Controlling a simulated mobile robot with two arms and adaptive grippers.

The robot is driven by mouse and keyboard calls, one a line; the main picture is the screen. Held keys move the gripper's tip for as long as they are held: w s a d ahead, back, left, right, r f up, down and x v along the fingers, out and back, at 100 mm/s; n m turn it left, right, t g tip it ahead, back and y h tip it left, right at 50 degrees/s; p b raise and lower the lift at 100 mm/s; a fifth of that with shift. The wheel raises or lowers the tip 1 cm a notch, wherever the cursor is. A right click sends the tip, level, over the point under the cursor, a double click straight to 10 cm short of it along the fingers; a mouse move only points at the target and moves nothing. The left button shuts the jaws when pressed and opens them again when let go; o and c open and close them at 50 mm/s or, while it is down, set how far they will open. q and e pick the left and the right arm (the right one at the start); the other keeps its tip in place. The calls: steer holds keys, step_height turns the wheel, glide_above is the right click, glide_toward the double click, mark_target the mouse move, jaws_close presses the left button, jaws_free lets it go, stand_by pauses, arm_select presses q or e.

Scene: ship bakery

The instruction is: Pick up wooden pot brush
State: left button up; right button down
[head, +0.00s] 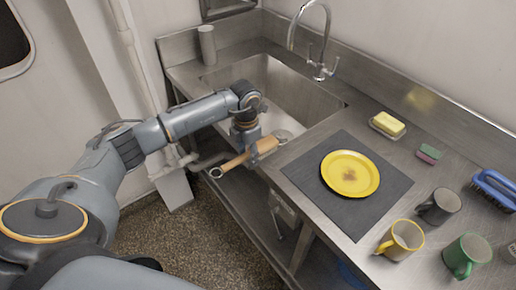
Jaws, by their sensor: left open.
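The wooden pot brush (236,162) shows at the front edge of the sink in the head view. Its light wooden handle points down-left to a ring at the end, and its round greyish head lies up-right at the sink's front rim. My left gripper (252,153) is open at the brush's handle, with its fingers pointing down. The fingers cover part of the handle, and I cannot tell whether they touch it. My right gripper is not in view.
The steel sink (310,101) has a tall faucet (318,68) behind it. To the right are a dark mat (302,173) with a yellow plate (350,173), a soap dish (387,127), a sponge (429,153), a blue brush (495,188) and several mugs (405,238). A grey cylinder (207,44) stands back left.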

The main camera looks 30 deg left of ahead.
mark_target(248, 153)
arm_select(q)
jaws_close()
steer(key=shift+r, duration=0.5)
step_height(248, 153, up, 2)
steer(key=shift+r+b, duration=0.15)
steer(key=shift+b, duration=0.4)
steer(key=s+d+r+b, duration=0.4)
steer(key=s+d+r, duration=0.4)
steer(key=s, duration=0.3)
steer(key=shift+s+r+b, duration=0.25)
steer(key=shift+r+b, duration=0.1)
steer(key=shift+r, duration=0.55)
steer(key=shift+d, duration=0.1)
